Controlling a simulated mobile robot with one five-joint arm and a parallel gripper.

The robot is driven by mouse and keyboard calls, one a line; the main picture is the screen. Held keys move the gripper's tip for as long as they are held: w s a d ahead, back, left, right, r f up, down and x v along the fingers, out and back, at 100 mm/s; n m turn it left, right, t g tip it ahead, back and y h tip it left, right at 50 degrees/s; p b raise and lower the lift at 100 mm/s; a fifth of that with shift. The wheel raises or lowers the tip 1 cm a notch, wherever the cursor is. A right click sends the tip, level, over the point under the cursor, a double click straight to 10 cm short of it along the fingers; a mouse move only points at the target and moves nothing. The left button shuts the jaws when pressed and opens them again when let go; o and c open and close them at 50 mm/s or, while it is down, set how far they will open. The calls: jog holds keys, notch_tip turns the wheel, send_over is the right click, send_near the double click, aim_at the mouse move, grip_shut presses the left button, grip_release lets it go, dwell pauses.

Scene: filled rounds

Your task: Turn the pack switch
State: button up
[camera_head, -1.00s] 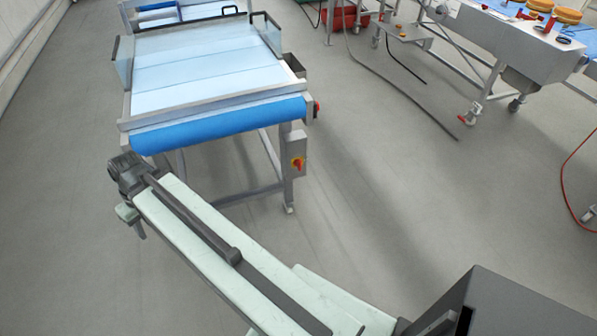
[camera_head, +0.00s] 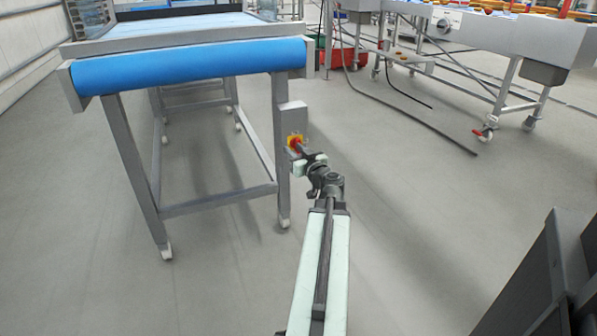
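The pack switch (camera_head: 294,140) is a red knob on a yellow plate. It sits on a grey box (camera_head: 293,117) fixed to the right front leg of the conveyor table. My gripper (camera_head: 302,153) is right in front of the switch, just below and to the right of the knob, and overlaps its lower edge in the picture. I cannot tell whether it touches the knob. The fingers are small and partly hidden by the wrist, so their opening does not show clearly.
The conveyor table (camera_head: 190,68) with its blue roller stands at the left on grey legs. Another line (camera_head: 500,35) stands at the back right, with a red crate (camera_head: 345,55) near it. A dark cable lies on the floor.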

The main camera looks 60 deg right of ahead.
jog(key=s+d+f+m+h, duration=0.1)
jog(key=s+d, duration=0.2)
jog(key=s, duration=0.1)
jog(key=x, duration=0.8)
jog(key=shift+f+g, duration=0.2)
jog(key=shift+g, duration=0.1)
jog(key=shift+w, duration=0.1)
grip_shut()
jog(key=shift+a, duration=0.15)
